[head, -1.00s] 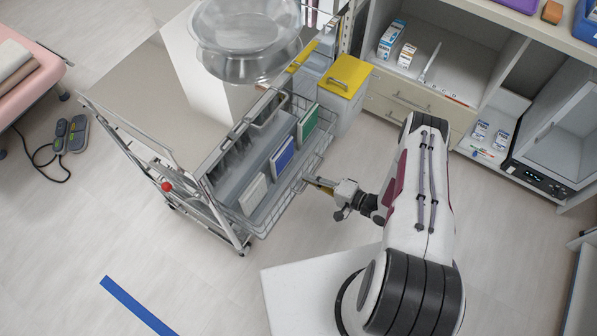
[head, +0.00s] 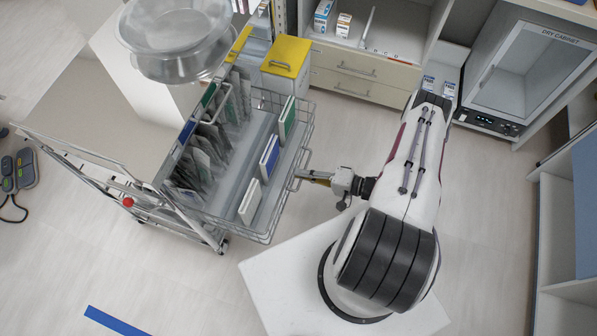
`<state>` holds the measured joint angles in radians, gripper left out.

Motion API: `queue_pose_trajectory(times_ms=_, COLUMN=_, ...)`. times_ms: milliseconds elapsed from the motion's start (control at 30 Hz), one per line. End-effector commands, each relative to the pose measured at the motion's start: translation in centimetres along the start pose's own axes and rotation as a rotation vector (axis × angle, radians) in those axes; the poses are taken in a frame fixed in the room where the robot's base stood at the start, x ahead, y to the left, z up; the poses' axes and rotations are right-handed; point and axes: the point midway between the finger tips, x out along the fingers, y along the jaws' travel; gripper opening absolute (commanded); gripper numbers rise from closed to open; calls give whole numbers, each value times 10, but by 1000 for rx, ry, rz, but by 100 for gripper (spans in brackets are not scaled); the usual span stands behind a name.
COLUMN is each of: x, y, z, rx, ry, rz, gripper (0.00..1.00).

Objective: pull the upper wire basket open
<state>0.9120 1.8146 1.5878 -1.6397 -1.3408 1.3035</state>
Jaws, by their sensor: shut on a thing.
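The upper wire basket (head: 262,128) of the metal trolley (head: 85,160) sticks well out of the frame toward my arm. Upright files or books stand in it, green, blue and white near the front and several grey ones farther back. A small loop handle (head: 294,183) is on the basket's front side. My gripper (head: 304,177) is shut on this handle, outside the basket. The fingertips are small in the picture and their exact contact is hard to see.
Two bins with yellow lids (head: 286,56) stand behind the basket. Clear round bowls (head: 176,35) are at the top left. A drawer cabinet (head: 365,78) and a dry cabinet (head: 530,70) line the back. Floor left of my white base is clear, with a blue strip (head: 115,321).

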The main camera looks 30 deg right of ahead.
Motion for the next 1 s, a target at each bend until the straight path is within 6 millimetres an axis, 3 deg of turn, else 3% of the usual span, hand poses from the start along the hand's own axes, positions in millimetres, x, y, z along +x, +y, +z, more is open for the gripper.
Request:
queue_pose_trajectory(times_ms=300, x=0, y=0, z=-1, rx=-1, ry=0, rz=0, gripper=0)
queue_pose_trajectory(times_ms=333, x=0, y=0, z=-1, rx=-1, ry=0, rz=0, gripper=11)
queue_pose_trajectory(times_ms=367, x=0, y=0, z=-1, rx=-1, ry=0, rz=0, gripper=12)
queue_pose_trajectory(times_ms=733, x=-1, y=0, z=-1, rx=0, ry=1, rz=0, gripper=12)
queue_pose_trajectory(times_ms=1000, x=-14, y=0, z=-1, rx=0, ry=3, rz=0, gripper=12)
